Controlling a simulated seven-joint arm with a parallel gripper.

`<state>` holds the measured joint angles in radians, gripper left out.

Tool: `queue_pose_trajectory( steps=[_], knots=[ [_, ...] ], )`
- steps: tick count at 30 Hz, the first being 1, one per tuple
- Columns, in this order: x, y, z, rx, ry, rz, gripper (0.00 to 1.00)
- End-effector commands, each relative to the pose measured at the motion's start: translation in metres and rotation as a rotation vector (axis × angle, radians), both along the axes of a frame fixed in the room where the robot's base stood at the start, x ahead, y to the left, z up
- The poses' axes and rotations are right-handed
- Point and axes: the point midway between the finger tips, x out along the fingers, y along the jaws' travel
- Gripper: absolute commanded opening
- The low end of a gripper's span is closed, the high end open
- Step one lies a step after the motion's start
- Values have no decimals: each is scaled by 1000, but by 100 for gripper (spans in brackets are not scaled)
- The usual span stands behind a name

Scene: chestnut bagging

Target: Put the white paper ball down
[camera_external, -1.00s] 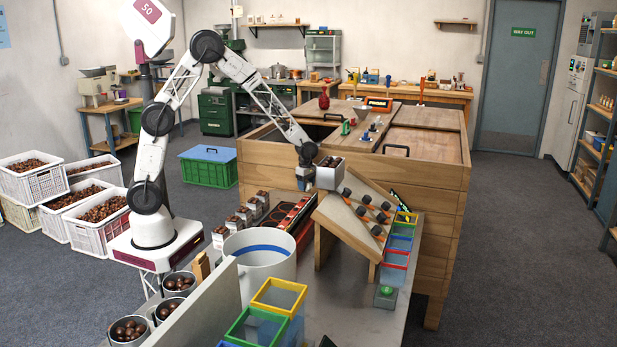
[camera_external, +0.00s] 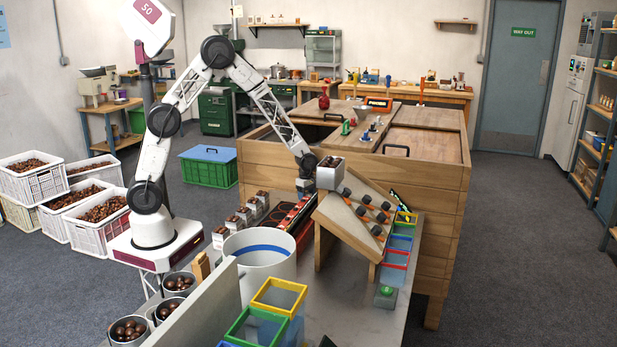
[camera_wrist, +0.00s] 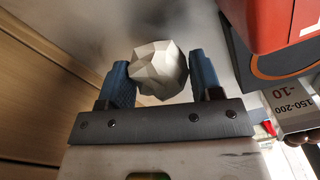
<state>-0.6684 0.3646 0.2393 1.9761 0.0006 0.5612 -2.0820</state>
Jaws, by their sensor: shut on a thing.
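The white paper ball (camera_wrist: 158,70) is a faceted, crumpled lump in the wrist view. It sits between the two blue fingertips of my gripper (camera_wrist: 160,75), which is shut on it. In the external view my gripper (camera_external: 305,186) points down at the back of the grey work table, between the red-and-black tray (camera_external: 303,213) and the wooden bench. The ball cannot be made out in that view. A grey surface shows beyond the ball in the wrist view; I cannot tell how far below the ball it is.
A white box with brown contents (camera_external: 329,176) stands close right of my gripper, by the sloped wooden rack (camera_external: 350,225). Several small cartons (camera_external: 246,215) stand to the left. A white bucket (camera_external: 262,272) is in front. In the wrist view, a red block (camera_wrist: 272,22) and a label (camera_wrist: 294,107) are on the right.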

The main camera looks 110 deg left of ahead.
Motion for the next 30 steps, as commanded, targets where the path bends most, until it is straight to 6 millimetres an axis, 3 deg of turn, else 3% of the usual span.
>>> queue_pose_trajectory(
  steps=[4,17,18,22,30],
  knots=[
    [0,0,-9,-1,1,0,37],
    [0,0,-12,-1,1,0,37],
    [0,0,-12,-1,1,0,62],
    [0,0,-12,-1,0,0,82],
    [0,0,-12,-1,0,0,85]
  ],
)
